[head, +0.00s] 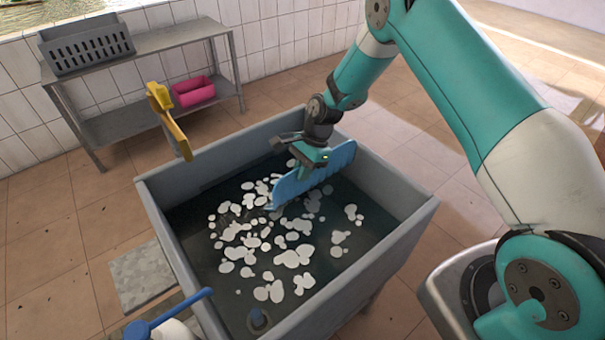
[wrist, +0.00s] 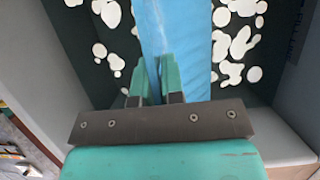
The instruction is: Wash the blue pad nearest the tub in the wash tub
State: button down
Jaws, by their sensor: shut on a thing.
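The blue pad (head: 312,174) is in my gripper (head: 314,168), inside the grey wash tub (head: 405,222). In the head view it stands on edge, tilted, with its lower left end at the foamy water (head: 225,270). My gripper is shut on the pad's upper edge. In the wrist view the teal fingers (wrist: 157,82) lie against the pad (wrist: 176,30), with dark water and white foam patches beyond it. How deep the pad's lower edge sits is hard to tell.
A yellow object (head: 168,120) stands at the tub's far left rim. A metal rack (head: 140,50) by the wall holds a grey crate (head: 86,45) and a pink bin (head: 194,92). A blue-handled thing (head: 165,318) is at the front left. Tiled floor right of the tub is clear.

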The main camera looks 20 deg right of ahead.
notch_tip(320, 180, up, 24)
jog(key=p, duration=1.7)
dwell(0.4)
